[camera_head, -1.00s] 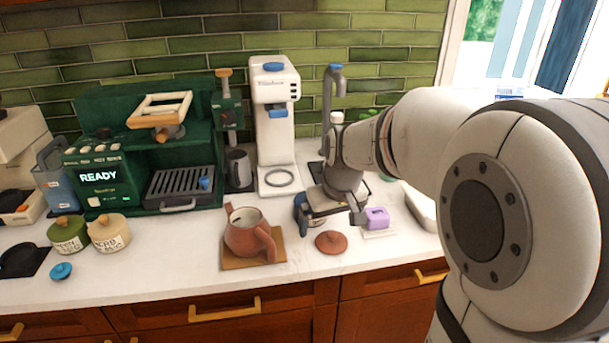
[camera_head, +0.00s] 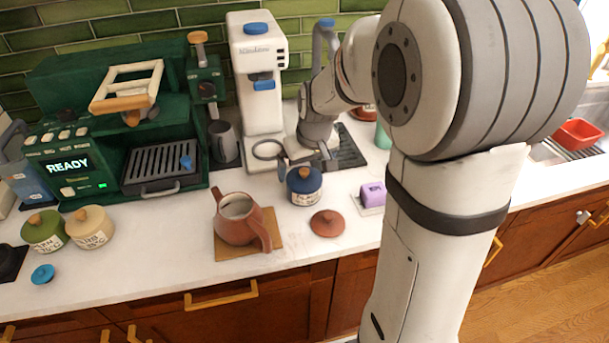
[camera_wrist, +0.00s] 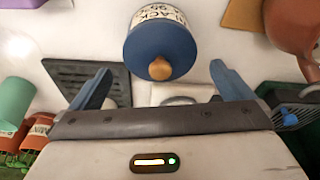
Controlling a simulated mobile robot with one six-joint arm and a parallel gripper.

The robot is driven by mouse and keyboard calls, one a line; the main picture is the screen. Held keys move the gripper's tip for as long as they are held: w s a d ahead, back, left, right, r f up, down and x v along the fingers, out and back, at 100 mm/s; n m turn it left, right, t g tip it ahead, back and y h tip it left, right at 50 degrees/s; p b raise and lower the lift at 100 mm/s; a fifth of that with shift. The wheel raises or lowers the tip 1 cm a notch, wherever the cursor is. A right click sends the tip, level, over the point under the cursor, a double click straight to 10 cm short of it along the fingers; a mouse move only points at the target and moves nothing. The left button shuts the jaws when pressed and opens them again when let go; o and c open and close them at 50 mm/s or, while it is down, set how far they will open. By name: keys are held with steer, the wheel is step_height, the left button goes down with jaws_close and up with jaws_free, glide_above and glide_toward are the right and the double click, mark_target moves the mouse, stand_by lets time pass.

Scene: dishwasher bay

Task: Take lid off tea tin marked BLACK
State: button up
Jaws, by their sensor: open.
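The tea tin marked BLACK (camera_head: 305,193) is a short dark-blue tin with a white label, upright on the counter right of the clay teapot. Its blue lid (camera_head: 303,176) with a wooden knob is on it. In the wrist view the lid (camera_wrist: 162,42) and knob (camera_wrist: 160,68) show in the upper middle, with the word BLACK readable on the label. My gripper (camera_wrist: 161,72) is open and empty, its two blue fingers spread to either side of the knob's line. In the head view my gripper (camera_head: 306,161) is just behind the tin; contact cannot be told.
The teapot (camera_head: 238,219) stands on a wooden board to the left. A red-brown lid (camera_head: 327,223) lies in front of the tin, and a purple block (camera_head: 372,194) sits to its right. The white coffee machine (camera_head: 262,85) stands behind. Green and cream tins are at left.

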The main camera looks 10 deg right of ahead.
steer(key=shift+x, duration=1.2)
steer(key=shift+s, duration=0.1)
steer(key=c, duration=0.9)
